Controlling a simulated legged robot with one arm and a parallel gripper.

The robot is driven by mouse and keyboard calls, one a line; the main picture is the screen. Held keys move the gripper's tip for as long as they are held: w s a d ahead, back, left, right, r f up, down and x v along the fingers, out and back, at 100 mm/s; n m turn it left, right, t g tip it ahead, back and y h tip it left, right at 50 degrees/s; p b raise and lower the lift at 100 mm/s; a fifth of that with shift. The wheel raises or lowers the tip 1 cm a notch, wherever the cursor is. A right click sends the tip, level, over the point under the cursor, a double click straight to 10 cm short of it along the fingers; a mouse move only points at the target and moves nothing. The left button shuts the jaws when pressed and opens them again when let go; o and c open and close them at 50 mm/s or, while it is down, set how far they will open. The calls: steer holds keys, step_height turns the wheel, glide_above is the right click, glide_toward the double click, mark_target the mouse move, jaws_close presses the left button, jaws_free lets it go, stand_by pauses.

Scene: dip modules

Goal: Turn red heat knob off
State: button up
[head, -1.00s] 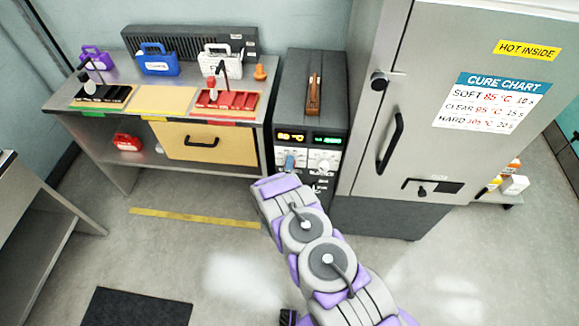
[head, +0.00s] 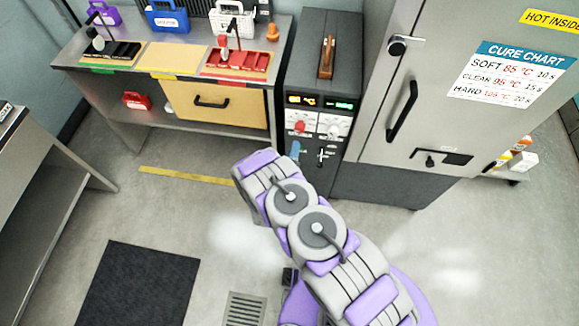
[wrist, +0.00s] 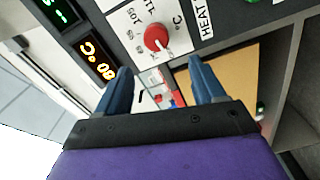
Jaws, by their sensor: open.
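The red heat knob (wrist: 156,38) is on a white dial plate marked with temperatures and the word HEAT in the wrist view. In the head view the red knob (head: 301,127) is on the front of the dark control unit, left of a white knob (head: 333,127). My gripper (wrist: 166,68) is open, with its two blue fingers below the knob in the wrist picture and apart from it. An orange display (wrist: 97,60) beside the dial reads about 80 °C.
The grey oven (head: 420,90) with a cure chart stands right of the unit. A workbench (head: 135,82) with trays and a yellow drawer (head: 215,103) stands left. A switch lever (head: 321,156) is below the knobs. The floor in front is mostly clear, with a black mat (head: 138,285).

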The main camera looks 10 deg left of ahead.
steer(key=s, duration=0.6)
steer(key=shift+s, duration=0.35)
steer(key=shift+a, duration=0.15)
steer(key=w+a+r+m+g, duration=0.3)
steer(key=w+r+m+g, duration=0.4)
steer(key=m+g, duration=0.1)
steer(key=s+d+r+m+g+y+b, duration=0.1)
steer(key=s+d+r+g, duration=0.15)
steer(key=r, duration=0.55)
steer(key=s+d+r+m+g+y, duration=0.1)
steer(key=s+r+m+g+y, duration=0.15)
steer(key=r, duration=0.45)
steer(key=s+d+r+m+g+h, duration=0.1)
steer(key=s+d+r, duration=0.4)
steer(key=s, duration=0.6)
steer(key=s+d+r+m+g+h, duration=0.1)
steer(key=s+d+r+g, duration=0.2)
steer(key=s, duration=0.9)
steer(key=s+d+r+m+g+h+b, duration=0.1)
steer(key=s+d+r+g, duration=0.1)
steer(key=s+d+r, duration=0.6)
steer(key=s+d, duration=0.3)
steer(key=d, duration=0.1)
steer(key=shift+s+d+r+g, duration=0.15)
steer(key=shift+s+r+g, duration=0.2)
steer(key=shift+r+g, duration=0.05)
